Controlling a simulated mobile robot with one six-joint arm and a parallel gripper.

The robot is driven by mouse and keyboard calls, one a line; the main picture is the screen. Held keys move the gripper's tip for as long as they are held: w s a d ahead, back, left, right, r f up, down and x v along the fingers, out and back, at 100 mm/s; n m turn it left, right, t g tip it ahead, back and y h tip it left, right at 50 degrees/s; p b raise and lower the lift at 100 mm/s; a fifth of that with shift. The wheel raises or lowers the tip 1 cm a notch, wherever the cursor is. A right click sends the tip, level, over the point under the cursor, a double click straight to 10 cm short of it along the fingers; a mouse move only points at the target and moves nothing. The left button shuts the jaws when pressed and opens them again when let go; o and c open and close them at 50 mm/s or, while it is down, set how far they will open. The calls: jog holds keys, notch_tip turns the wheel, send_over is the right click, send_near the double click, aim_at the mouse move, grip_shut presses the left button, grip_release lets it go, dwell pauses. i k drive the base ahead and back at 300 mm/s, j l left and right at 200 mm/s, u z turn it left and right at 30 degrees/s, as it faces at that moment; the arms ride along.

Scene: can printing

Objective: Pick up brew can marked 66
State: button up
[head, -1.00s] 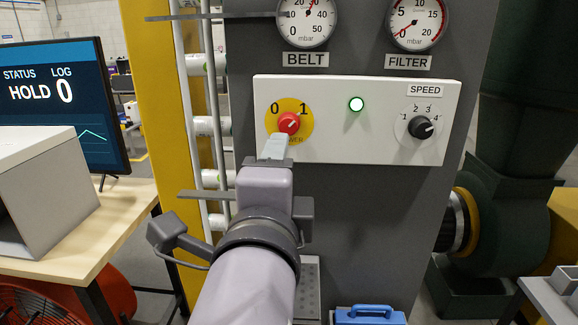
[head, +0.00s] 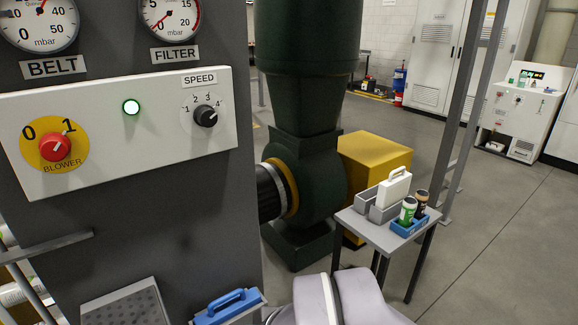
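Two cans stand close together in a small blue holder (head: 402,232) on a little grey table at the right of the head view. The nearer one is a green and white can (head: 407,212). The other is a dark brown can (head: 421,203) just to its right. Both look upright. Any number on them is too small to read, so I cannot tell which is marked 66. Part of my arm shows at the bottom edge, but my gripper is out of view.
The grey table (head: 376,237) also bears a grey bin (head: 385,212) with a white handled item (head: 393,188). A dark green blower (head: 305,185) and yellow box (head: 372,160) stand behind it. The control panel (head: 120,150) is at left. Floor at right is clear.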

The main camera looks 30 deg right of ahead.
aim_at(421, 196)
jog(key=z, duration=1.95)
jog(key=i+l+u, duration=0.55)
jog(key=i+l, duration=0.15)
jog(key=i+l+u, duration=0.25)
jog(key=i+l, duration=0.2)
jog(key=i+l+u, duration=0.25)
jog(key=l, duration=0.3)
jog(key=i+l+u, duration=0.3)
jog(key=l, duration=0.3)
jog(key=i+l+u, duration=0.25)
jog(key=l, duration=0.35)
jog(key=i+l+u, duration=0.1)
jog(key=l+u, duration=0.15)
jog(key=l, duration=0.4)
jog(key=l+u, duration=0.25)
jog(key=l, duration=0.4)
jog(key=i, duration=0.05)
